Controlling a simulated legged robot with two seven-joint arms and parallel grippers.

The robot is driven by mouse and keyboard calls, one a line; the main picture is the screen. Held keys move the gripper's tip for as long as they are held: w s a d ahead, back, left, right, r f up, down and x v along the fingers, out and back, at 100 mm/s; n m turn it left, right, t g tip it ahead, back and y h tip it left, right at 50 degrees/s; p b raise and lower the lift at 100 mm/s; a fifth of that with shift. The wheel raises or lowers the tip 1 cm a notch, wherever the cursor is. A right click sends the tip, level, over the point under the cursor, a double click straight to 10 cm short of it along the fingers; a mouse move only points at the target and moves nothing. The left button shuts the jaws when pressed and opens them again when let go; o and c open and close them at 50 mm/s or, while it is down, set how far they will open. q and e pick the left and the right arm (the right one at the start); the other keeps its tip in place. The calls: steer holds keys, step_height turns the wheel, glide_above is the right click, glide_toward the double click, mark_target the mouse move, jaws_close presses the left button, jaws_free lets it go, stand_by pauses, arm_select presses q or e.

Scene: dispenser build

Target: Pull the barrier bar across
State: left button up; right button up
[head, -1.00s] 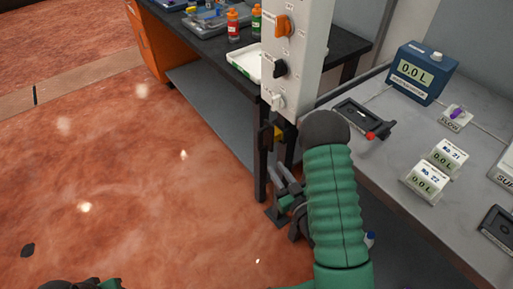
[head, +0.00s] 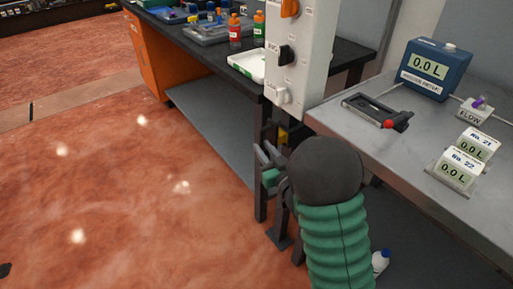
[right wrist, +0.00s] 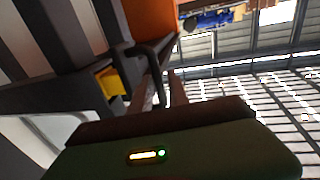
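My right arm reaches in from the bottom of the head view, and its gripper (head: 266,162) is low beside the dark table leg, under the white panel. Its two fingers look apart, with nothing seen between them. Just behind it, a yellow piece (head: 283,135) sits in a dark bracket below the panel. The right wrist view shows this yellow piece (right wrist: 112,82) in a grey bracket, with a dark bent bar (right wrist: 152,62) beside it. I cannot tell whether this is the barrier bar or whether the gripper touches it. My left gripper is out of view.
The white panel (head: 302,55) with knobs stands at the black table's corner. The grey table (head: 350,135) on the right holds a dark device with a red knob (head: 389,124), a blue meter (head: 436,70) and small displays.

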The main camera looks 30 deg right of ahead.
steer(key=w, duration=0.3)
steer(key=w+d, duration=0.1)
steer(key=w, duration=0.1)
steer(key=shift+w, duration=0.2)
jaws_close()
stand_by(1.1)
